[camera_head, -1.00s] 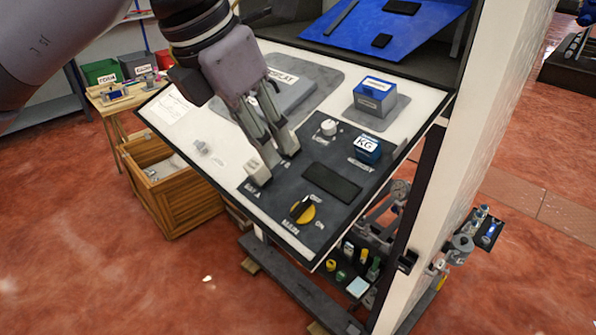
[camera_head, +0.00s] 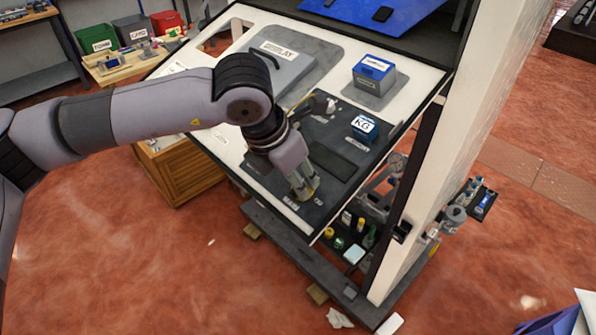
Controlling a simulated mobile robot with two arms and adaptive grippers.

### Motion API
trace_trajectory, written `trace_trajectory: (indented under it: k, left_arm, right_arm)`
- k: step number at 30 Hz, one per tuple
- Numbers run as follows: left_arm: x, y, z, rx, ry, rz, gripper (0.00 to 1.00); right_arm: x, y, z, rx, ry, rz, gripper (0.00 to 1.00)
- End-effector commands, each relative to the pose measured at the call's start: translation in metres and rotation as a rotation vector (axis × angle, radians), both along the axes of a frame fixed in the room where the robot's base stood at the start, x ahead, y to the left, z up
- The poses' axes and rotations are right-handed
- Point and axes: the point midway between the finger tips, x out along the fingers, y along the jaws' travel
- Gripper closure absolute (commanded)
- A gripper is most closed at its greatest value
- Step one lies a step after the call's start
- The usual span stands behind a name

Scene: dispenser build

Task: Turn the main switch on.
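The main switch (camera_head: 314,189), a yellow disc with a black knob in the earlier view, sits at the lower front of the dark control panel (camera_head: 270,175). Only a little yellow shows now; the knob is hidden behind my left gripper. My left gripper (camera_head: 305,192) points down at the switch, its fingertips at the knob's place and close together. Whether they grip the knob cannot be told, and neither can the knob's position. My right gripper is not in view.
On the sloped white board are a blue KG block (camera_head: 365,127), a dark rectangular plate (camera_head: 333,161) beside the switch, a blue-topped box (camera_head: 374,74) and a grey display lid (camera_head: 287,65). A wooden crate (camera_head: 182,175) stands left below. A white post (camera_head: 450,150) rises at the right.

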Motion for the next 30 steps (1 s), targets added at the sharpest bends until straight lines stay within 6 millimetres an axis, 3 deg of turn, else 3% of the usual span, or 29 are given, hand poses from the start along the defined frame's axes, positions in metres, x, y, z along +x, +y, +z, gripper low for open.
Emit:
trace_trajectory:
  k: [12, 25, 30]
  left_arm:
    - [0.0022, -0.0025, -0.0089, 0.000, 0.000, -0.001, 0.70]
    - [0.0023, -0.0024, -0.0084, 0.000, -0.001, -0.001, 0.99]
    - [0.0023, -0.0023, -0.0083, 0.000, -0.002, -0.001, 1.00]
  right_arm:
    - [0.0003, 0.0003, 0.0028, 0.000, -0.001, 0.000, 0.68]
    - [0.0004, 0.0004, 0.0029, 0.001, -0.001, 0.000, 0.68]
    - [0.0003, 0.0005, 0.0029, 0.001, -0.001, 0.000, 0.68]
